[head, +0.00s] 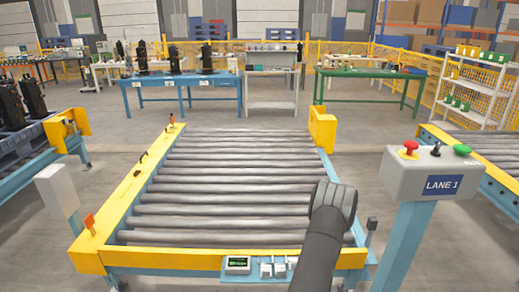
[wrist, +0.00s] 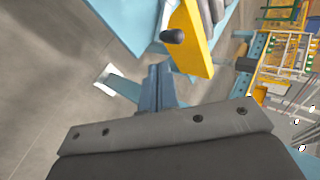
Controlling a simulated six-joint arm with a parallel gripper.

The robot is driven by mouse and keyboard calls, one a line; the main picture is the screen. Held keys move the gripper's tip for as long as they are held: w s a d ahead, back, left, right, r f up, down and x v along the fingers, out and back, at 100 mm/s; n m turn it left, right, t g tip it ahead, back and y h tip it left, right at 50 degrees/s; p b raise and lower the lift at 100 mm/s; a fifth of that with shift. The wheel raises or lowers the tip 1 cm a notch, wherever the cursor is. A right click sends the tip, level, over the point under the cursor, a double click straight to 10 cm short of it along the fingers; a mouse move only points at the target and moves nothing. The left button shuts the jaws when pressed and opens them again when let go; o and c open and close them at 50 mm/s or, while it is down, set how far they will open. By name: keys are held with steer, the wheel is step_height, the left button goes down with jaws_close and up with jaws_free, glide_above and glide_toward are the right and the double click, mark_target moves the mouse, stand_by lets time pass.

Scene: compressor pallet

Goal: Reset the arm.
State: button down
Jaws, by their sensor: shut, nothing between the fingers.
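My gripper (wrist: 160,72) shows in the wrist view as two narrow blue-grey fingers side by side beyond the dark bolted housing. They are shut with nothing between them. In the head view my dark arm rises from the bottom right, and its rounded wrist end hangs over the right front part of the roller conveyor (head: 230,197). The fingers are hidden in the head view. The conveyor's rollers are bare, with no pallet or compressor on them.
A LANE 1 control box (head: 436,175) on a blue post stands close to the right of my arm. A small display unit (head: 238,264) sits at the conveyor's front edge. A yellow end block (head: 322,130) stands at the back right. Blue (head: 182,82) and green (head: 368,75) tables stand behind.

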steer(key=shift+v, duration=1.65)
steer(key=shift+d, duration=0.1)
steer(key=c, duration=1.3)
jaws_free()
steer(key=shift+c, duration=0.2)
steer(key=s+a+n+t, duration=0.2)
steer(key=s+n+t, duration=0.25)
steer(key=n, duration=1.45)
steer(key=shift+g, duration=0.45)
steer(key=x, duration=1)
steer(key=r+x, duration=0.1)
steer(key=x, duration=0.5)
steer(key=shift+w+d+f, duration=0.1)
steer(key=shift+w+d, duration=0.15)
steer(key=shift+w, duration=0.05)
jaws_close()
